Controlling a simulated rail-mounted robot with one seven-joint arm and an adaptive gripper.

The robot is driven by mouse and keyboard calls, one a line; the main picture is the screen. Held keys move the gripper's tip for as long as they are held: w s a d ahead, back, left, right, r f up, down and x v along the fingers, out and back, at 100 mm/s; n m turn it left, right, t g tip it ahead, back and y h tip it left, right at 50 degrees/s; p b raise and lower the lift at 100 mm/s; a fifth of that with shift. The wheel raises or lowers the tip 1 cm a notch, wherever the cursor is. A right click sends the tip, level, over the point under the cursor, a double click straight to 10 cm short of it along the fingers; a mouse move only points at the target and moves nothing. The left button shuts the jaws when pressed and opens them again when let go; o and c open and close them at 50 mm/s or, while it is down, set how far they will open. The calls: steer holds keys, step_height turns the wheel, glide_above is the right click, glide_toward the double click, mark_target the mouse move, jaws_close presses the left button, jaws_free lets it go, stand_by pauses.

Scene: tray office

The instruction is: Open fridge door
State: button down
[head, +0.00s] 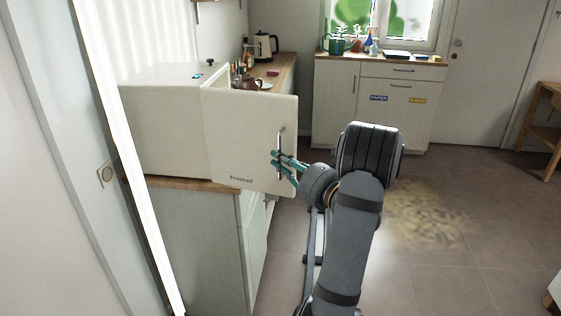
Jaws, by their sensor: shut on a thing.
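The small cream fridge (160,125) stands on a wooden counter at the left. Its door (240,130) stands swung out from the body, with its outer face and brand lettering turned towards me. The upright metal handle (281,138) is near the door's free edge at the right. My gripper (281,162) is shut on the handle, reaching in from the right. The fridge's inside is hidden behind the door.
The counter cabinet (205,240) is below the fridge. A cabinet with drawers (375,100) is at the back under the window.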

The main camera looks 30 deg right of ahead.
steer(key=c, duration=2.2)
jaws_free()
steer(key=shift+w+a+r, duration=0.25)
steer(key=shift+a+r, duration=0.05)
steer(key=shift+a, duration=0.25)
steer(key=shift+o, duration=1.3)
steer(key=shift+w+a+f, duration=0.15)
steer(key=shift+a, duration=0.1)
steer(key=shift+o, duration=1.1)
steer(key=shift+d+f, duration=0.1)
steer(key=shift+d, duration=0.2)
steer(key=shift+s, duration=0.2)
steer(key=s+d, duration=0.2)
steer(key=s, duration=0.9)
steer(key=shift+s, duration=0.4)
steer(key=shift+w, duration=0.1)
